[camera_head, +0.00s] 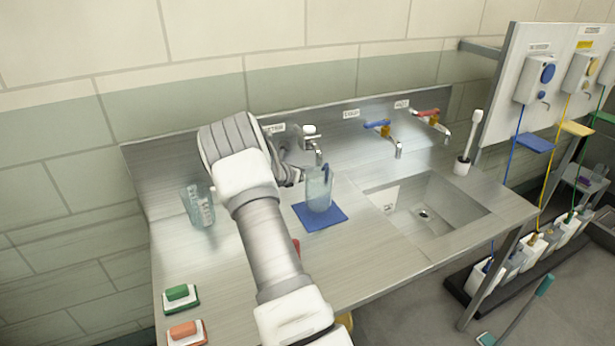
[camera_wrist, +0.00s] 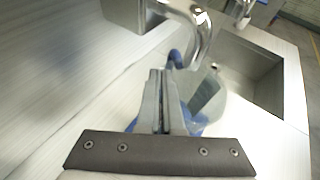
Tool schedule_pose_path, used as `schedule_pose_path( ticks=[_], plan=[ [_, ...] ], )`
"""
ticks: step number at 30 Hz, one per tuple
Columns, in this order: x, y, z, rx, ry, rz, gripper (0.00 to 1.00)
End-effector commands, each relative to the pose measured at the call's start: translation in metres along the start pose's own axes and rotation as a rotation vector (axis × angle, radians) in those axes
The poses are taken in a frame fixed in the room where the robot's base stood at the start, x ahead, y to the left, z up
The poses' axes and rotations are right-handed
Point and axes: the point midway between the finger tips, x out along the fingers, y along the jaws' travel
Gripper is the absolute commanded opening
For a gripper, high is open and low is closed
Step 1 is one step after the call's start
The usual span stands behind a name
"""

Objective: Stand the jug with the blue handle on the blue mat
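The clear jug (camera_head: 319,192) with the blue handle (camera_head: 327,173) is upright over the blue mat (camera_head: 334,221) and appears to rest on its back part. In the wrist view the jug (camera_wrist: 209,100) is right of my fingers, with the blue handle (camera_wrist: 175,58) at their tips. My gripper (camera_head: 298,175) reaches the jug from the left. In the wrist view my gripper (camera_wrist: 166,75) has its fingers almost together and looks shut on the handle. The grip point itself is mostly hidden.
Another clear jug (camera_head: 201,208) stands left of my arm. A tap (camera_head: 314,147) is close behind the jug. The sink (camera_head: 425,212) is to the right. Green (camera_head: 180,297) and orange (camera_head: 186,332) brushes or sponges lie at the front left.

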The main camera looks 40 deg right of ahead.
Motion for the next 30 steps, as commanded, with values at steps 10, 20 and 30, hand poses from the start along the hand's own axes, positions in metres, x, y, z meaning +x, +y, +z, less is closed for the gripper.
schedule_pose_path(
  ticks=[10,20,30],
  plan=[
    [0.018,0.001,-0.03,0.001,-0.001,-0.001,0.0],
    [0.019,0.001,-0.033,0.001,-0.001,-0.001,0.07],
    [0.019,0.001,-0.032,0.001,0.0,-0.001,0.33]
  ],
)
